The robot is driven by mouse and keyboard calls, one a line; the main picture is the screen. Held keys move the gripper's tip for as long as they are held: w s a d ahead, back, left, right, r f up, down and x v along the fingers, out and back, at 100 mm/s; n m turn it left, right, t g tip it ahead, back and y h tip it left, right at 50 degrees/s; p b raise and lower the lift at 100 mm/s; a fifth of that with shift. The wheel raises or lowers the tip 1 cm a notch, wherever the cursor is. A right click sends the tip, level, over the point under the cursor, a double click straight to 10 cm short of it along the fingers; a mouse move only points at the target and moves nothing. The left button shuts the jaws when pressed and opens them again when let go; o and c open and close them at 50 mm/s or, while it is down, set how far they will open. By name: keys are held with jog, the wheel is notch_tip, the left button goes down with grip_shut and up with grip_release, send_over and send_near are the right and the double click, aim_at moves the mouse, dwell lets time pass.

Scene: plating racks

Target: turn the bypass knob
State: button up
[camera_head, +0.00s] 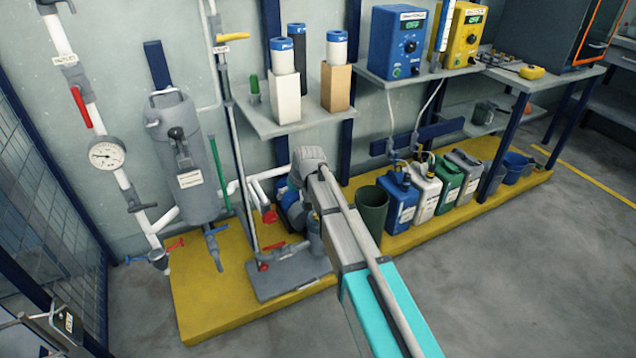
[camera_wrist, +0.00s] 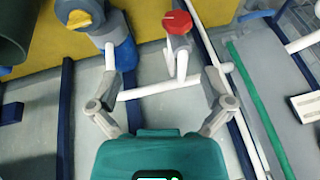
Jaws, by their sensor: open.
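A red knob (camera_wrist: 177,22) sits on a short white pipe stub at the top of the wrist view. It looks like the red knob (camera_head: 269,216) on the white pipes in the head view; no legible label confirms it as the bypass knob. My gripper (camera_wrist: 162,82) is open in the wrist view, with its two grey fingers apart and nothing held. The knob lies beyond the fingertips, right of the middle of the gap, and is apart from them. In the head view my arm hides most of the gripper.
A blue pump (camera_head: 291,211) stands beside the pipes. Another red handle (camera_head: 263,267) is low on the left pipe. The floor in front is clear.

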jog(key=s+d+r+m+p, duration=0.1)
jog(key=s+d+r+p, duration=0.3)
jog(key=d+r+p, duration=0.2)
jog(key=shift+d+r+g+h, duration=0.25)
jog(key=shift+d+g+h, duration=0.05)
jog(key=shift+d, duration=0.9)
jog(key=shift+w, duration=0.1)
jog(key=n+t+b, duration=0.1)
jog(key=n+b, duration=0.1)
jog(key=b, duration=0.7)
send_near(271, 214)
jog(key=shift+v, duration=0.95)
jog(key=shift+f+b, duration=0.2)
jog(key=shift+b, duration=0.1)
jog(key=b+x, duration=1.2)
jog(key=x, duration=0.1)
jog(key=shift+a+f, duration=0.15)
jog(key=c, duration=0.9)
jog(key=shift+c, duration=0.2)
